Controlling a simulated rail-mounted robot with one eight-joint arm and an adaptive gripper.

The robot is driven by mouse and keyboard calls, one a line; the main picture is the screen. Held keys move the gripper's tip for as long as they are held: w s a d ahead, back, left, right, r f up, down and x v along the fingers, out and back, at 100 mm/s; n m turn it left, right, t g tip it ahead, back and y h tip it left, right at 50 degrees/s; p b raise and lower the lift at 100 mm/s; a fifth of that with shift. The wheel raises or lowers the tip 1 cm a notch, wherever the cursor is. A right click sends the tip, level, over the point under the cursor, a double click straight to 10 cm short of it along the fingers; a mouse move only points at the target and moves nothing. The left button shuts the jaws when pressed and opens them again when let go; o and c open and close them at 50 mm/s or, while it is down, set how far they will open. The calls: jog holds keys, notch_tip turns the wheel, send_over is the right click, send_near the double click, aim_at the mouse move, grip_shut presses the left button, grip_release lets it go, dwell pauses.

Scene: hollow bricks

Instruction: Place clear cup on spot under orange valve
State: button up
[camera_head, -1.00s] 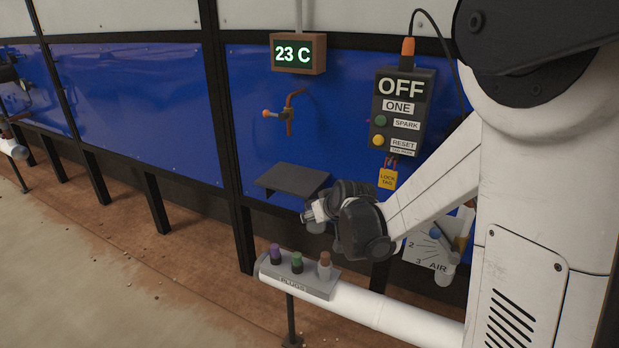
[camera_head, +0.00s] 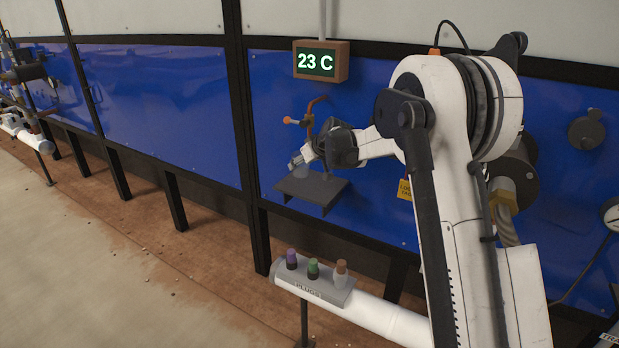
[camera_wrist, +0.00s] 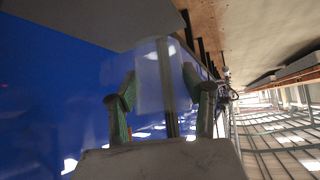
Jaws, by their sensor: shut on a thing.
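The orange-handled valve (camera_head: 303,121) with its copper pipe is on the blue wall. A small dark grey shelf (camera_head: 318,193) juts from the wall below it. My gripper (camera_head: 305,157) is just above the shelf, near the valve. In the wrist view my gripper (camera_wrist: 160,84) is shut on the clear cup (camera_wrist: 153,70), which sits between the two fingers. The cup shows faintly in the head view (camera_head: 299,170), close over the shelf; I cannot tell whether it touches. The grey shelf (camera_wrist: 95,18) fills the upper left of the wrist view. No marked spot is distinguishable.
A 23 C display (camera_head: 320,61) hangs above the valve. A rack of coloured plugs (camera_head: 315,290) sits on a white pipe in front, below the shelf. A yellow lock tag (camera_head: 405,189) hangs right of the shelf, partly behind my arm. The shelf's left side looks clear.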

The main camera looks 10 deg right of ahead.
jog(key=w+d+f, duration=0.2)
jog(key=w, duration=0.1)
jog(key=w+d+f, duration=0.2)
jog(key=shift+w, duration=0.15)
jog(key=shift+f, duration=2)
jog(key=shift+f+b, duration=0.2)
jog(key=shift+b, duration=0.1)
jog(key=o, duration=1.3)
jog(key=shift+c, duration=0.2)
jog(key=shift+r, duration=0.15)
